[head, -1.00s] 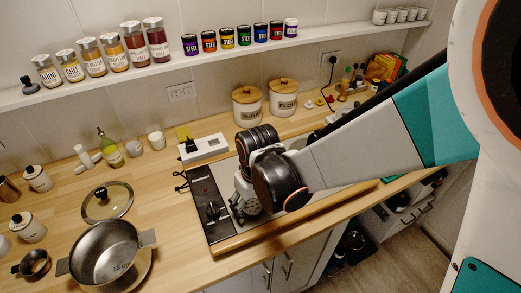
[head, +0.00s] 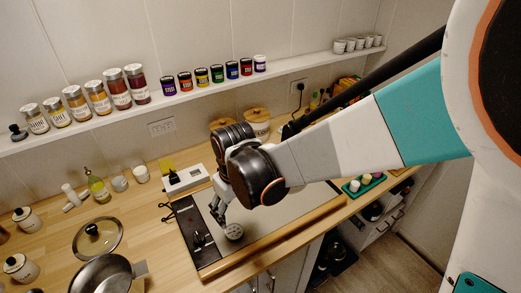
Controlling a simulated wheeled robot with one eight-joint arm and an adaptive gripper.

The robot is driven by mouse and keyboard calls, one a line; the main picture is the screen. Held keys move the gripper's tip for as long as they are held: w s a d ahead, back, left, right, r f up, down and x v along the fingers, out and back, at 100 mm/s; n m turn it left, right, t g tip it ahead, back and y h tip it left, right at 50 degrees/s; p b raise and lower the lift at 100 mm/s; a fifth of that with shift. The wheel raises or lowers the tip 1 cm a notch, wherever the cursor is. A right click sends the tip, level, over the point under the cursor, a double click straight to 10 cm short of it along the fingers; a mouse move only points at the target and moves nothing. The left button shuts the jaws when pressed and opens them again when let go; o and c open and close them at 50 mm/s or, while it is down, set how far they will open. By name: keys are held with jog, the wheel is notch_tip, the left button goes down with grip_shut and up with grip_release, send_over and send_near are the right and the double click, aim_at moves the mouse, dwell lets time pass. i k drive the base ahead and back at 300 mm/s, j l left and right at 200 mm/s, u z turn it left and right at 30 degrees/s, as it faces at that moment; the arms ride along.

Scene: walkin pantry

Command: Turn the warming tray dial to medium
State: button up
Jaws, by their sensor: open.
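The warming tray (head: 292,211) is a flat pale metal plate on the wooden counter, with a black control panel (head: 187,222) along its left end. A dark dial (head: 199,239) stands on this panel; its setting is too small to read. My gripper (head: 222,222) is open and points down, just right of the panel and the dial, apart from the dial. A small round whitish piece (head: 233,232) shows at the plate just right of my gripper; I cannot tell what it is.
A pot (head: 100,275) and a glass lid (head: 97,238) stand left of the tray. A white box (head: 185,179) sits behind the panel. Canisters (head: 257,122) are partly hidden behind my arm. A shelf (head: 150,105) with several jars runs along the wall.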

aim_at(200, 239)
jog(key=u, duration=1.3)
